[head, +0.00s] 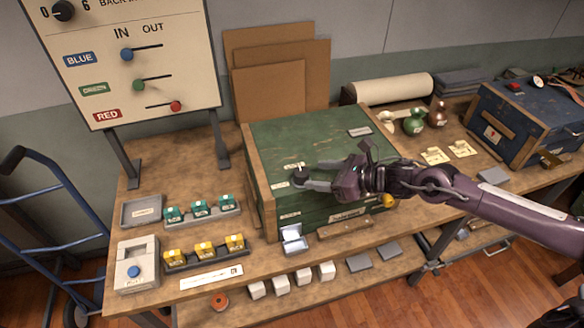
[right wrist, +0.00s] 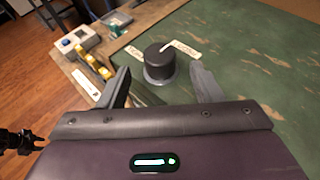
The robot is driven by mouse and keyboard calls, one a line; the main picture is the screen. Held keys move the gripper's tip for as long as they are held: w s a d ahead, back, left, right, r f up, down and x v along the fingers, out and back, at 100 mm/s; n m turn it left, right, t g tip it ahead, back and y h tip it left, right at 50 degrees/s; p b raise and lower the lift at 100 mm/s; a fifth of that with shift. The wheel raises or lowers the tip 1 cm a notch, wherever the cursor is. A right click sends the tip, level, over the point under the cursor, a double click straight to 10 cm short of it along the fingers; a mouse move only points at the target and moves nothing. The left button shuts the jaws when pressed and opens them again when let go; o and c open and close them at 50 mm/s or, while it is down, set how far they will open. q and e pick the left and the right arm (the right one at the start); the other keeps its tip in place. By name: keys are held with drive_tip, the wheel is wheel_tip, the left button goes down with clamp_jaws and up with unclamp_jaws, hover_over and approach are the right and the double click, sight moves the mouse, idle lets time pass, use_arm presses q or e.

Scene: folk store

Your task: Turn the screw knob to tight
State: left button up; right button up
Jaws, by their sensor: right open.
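The screw knob (head: 300,174) is a dark round knob on the green top of a wooden-edged chest (head: 340,135). In the right wrist view the knob (right wrist: 159,64) stands upright on a grey round base. A white pointer line on its top points to the upper right, toward a pale label (right wrist: 187,50). Another pale label (right wrist: 135,53) lies to its left; the lettering is too small to read. My right gripper (head: 313,175) is open, with its fingertips just short of the knob, one toward either side. A dark pronged shape at the right wrist view's left edge may be my left gripper (right wrist: 22,140).
Left on the bench are teal blocks (head: 200,208), yellow blocks (head: 204,249) and a grey box with a blue button (head: 135,269). A sign panel (head: 130,60) stands behind. A blue chest (head: 525,120) is at the right. The air above the green top is mostly clear.

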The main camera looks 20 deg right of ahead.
sight(301, 171)
drive_tip(key=shift+w+a+f+p, duration=0.15)
drive_tip(key=shift+w+a+p, duration=0.35)
drive_tip(key=shift+x, duration=0.85)
drive_tip(key=p+x, duration=0.1)
drive_tip(key=x, duration=0.1)
drive_tip(key=shift+w+a+f, duration=0.1)
drive_tip(key=shift+w+a, duration=0.1)
drive_tip(key=shift+a, duration=0.05)
drive_tip(key=shift+w+a+f, duration=0.1)
drive_tip(key=shift+a+f, duration=0.05)
drive_tip(key=shift+f, duration=0.05)
drive_tip(key=shift+c, duration=0.3)
drive_tip(key=c, duration=0.9)
use_arm(q)
drive_tip(key=s+d+r, duration=0.2)
drive_tip(key=s, duration=0.1)
drive_tip(key=shift+s+d+r, duration=0.1)
drive_tip(key=shift+d+r, duration=0.05)
drive_tip(key=shift+d, duration=0.2)
use_arm(e)
drive_tip(key=shift+c, duration=0.2)
